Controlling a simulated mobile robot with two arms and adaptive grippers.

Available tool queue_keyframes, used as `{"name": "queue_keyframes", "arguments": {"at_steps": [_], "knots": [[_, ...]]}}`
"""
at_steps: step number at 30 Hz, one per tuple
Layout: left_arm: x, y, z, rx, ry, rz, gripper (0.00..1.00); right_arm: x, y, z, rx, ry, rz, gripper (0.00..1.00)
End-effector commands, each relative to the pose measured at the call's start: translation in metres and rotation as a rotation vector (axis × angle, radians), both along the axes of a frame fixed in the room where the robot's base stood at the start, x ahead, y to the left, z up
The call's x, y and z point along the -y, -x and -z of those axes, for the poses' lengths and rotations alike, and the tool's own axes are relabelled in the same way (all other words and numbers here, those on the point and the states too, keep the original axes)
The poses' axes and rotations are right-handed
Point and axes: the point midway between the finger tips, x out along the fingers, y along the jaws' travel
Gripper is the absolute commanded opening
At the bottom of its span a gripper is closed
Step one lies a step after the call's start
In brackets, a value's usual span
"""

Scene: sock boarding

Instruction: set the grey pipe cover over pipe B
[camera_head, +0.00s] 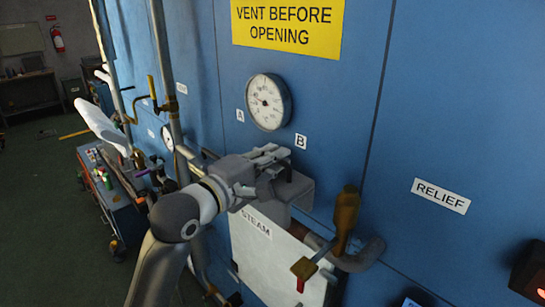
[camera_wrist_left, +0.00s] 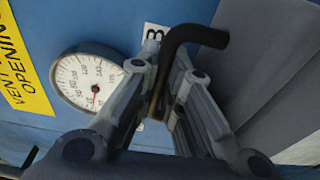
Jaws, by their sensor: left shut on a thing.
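My left gripper (camera_head: 272,160) is in front of the blue cabinet wall, just below the B label (camera_head: 300,141). It is shut on the dark bent handle (camera_wrist_left: 178,38) of the grey pipe cover, which shows between the fingers in the left wrist view. The grey pipe cover (camera_head: 293,192) hangs at the gripper, just above the white STEAM panel; its grey face (camera_wrist_left: 280,65) fills the right of the left wrist view. I cannot make out pipe B for certain; the cover and gripper hide the area under the B label. My right gripper is not in view.
A gauge (camera_head: 269,101) is above the gripper. The white STEAM panel (camera_head: 275,260) is below. Vertical pipes (camera_head: 165,75) run at left.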

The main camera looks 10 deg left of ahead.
Motion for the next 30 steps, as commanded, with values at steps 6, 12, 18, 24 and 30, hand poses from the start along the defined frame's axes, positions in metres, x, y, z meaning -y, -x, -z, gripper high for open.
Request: {"name": "queue_keyframes", "arguments": {"at_steps": [6,12,18,24,30], "knots": [[0.0,0.0001,-0.0009,0.002,0.0,0.0,0.0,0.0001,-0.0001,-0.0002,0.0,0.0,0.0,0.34],[0.0,0.0002,-0.0017,0.0,0.001,0.0,0.0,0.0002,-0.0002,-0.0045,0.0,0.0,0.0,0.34],[-0.0001,0.0002,-0.0015,0.001,0.0,0.0,0.0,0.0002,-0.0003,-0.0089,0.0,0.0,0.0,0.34],[-0.0001,0.0002,-0.0007,0.002,0.0,0.0,0.0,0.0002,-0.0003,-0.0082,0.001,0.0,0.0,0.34],[-0.0001,0.0002,0.0016,0.001,0.0,0.0,0.0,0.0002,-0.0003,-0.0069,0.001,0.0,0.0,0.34]]}}
